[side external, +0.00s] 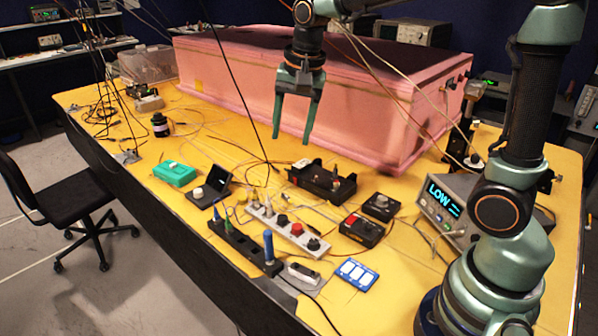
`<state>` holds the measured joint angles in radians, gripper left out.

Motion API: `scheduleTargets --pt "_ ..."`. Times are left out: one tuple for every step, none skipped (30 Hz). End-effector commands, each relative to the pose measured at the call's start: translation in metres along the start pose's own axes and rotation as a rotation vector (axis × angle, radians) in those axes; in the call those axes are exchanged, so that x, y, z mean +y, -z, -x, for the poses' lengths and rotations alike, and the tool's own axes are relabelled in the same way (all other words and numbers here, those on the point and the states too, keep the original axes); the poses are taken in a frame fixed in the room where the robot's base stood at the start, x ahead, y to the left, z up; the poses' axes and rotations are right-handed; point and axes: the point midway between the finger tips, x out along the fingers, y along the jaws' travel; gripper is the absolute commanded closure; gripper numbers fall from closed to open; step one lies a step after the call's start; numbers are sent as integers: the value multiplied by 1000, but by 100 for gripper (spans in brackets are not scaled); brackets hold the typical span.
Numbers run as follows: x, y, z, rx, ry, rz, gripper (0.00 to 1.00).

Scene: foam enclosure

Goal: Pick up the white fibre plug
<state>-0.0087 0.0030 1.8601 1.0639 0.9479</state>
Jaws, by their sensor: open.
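My gripper (292,139) is open and empty. Its two green fingers point down, in the air in front of the pink foam enclosure (230,85). I cannot make out the white fibre plug for certain. A small white-topped block (303,272) lies near the table's front edge, but I cannot tell whether it is the plug. My gripper is well above and behind this block in the picture, touching nothing.
Thin cables cross the table and hang near my gripper.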

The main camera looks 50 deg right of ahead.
Motion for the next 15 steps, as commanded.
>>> scheduleTargets --pt "-9 6 -11 -17 -26 -78 40" --pt "-13 9 -17 -25 -39 -128 40" --pt "-19 13 -25 -33 -56 -194 40" --pt "-23 15 -31 -39 -70 -245 40" --pt "-27 18 -38 -44 -85 -293 40" --pt "-32 21 -47 -49 -102 -357 40" --pt "-36 24 -53 -52 -116 -404 40" --pt "-39 25 -60 -55 -130 -447 40" --pt "-42 28 -68 -57 -146 -502 40" --pt "-45 29 -74 -58 -156 -539 40" --pt "-47 30 -79 -58 -167 -574 40" --pt "-49 32 -86 -59 -180 -614 40" --pt "-50 32 -90 -59 -189 -640 40" --pt "-51 33 -93 -58 -194 -663 40" --pt "-52 34 -97 -58 -202 -687 40"
